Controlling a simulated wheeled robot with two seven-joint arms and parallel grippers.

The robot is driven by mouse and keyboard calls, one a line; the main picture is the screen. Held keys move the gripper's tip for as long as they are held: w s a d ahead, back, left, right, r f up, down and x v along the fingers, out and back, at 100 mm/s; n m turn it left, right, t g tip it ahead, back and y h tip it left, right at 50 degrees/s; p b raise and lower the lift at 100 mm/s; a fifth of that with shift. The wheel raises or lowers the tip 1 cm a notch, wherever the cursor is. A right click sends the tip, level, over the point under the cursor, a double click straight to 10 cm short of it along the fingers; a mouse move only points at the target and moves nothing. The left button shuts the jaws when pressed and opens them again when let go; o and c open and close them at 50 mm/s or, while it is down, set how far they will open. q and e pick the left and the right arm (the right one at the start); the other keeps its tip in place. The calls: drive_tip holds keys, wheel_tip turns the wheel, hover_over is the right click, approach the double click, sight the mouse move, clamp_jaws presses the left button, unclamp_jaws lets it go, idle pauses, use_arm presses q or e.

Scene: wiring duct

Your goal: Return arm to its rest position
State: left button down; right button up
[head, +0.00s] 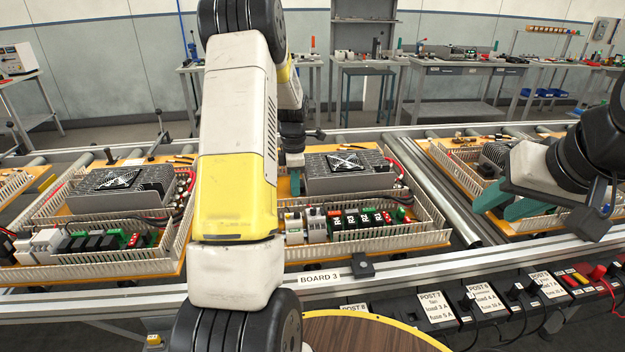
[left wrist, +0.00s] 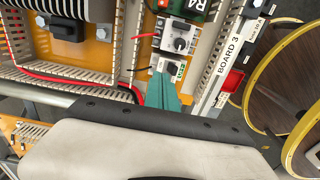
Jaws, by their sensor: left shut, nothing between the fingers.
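My left arm crosses the middle of the head view. Its gripper (head: 295,182) is mostly hidden behind the arm, with a bit of teal finger showing over Board 3's panel. In the left wrist view the teal fingers (left wrist: 165,93) are together and empty, tips beside a white terminal device (left wrist: 171,68). I cannot tell whether they touch it. White slotted wiring duct (head: 370,243) runs along the panel's front edge; it also shows in the left wrist view (left wrist: 125,45). My right gripper (head: 506,203) is at the right, its teal fingers apart and empty, over the right-hand panel.
Another panel with a heatsink (head: 120,187) lies at the left on the roller conveyor. The conveyor's front rail (head: 420,271) carries the Board 3 label. Black fuse posts (head: 485,300) with cables stand at the front right. A round wooden-topped thing (head: 365,335) is at the bottom.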

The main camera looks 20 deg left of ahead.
use_arm(q)
drive_tip(key=s+d+r+m+t, duration=0.1)
drive_tip(key=s+d+r+m, duration=0.25)
drive_tip(key=r, duration=0.25)
drive_tip(key=s+d+r+m+t+h, duration=0.1)
drive_tip(key=s+d+r+m, duration=0.1)
drive_tip(key=s+r+m, duration=0.35)
drive_tip(key=s+d+r+m+t, duration=0.1)
drive_tip(key=s+d+r+m, duration=0.2)
drive_tip(key=r, duration=0.5)
drive_tip(key=s+d+r+m+t, duration=0.1)
drive_tip(key=s+d+r+m, duration=0.1)
drive_tip(key=s+m, duration=0.4)
drive_tip(key=s+d+r+m+t+h, duration=0.1)
drive_tip(key=s+d+m, duration=0.3)
drive_tip(key=s, duration=0.5)
drive_tip(key=shift+s+d+r+m+t, duration=0.2)
drive_tip(key=shift+r+m+t, duration=0.35)
drive_tip(key=shift+m, duration=0.35)
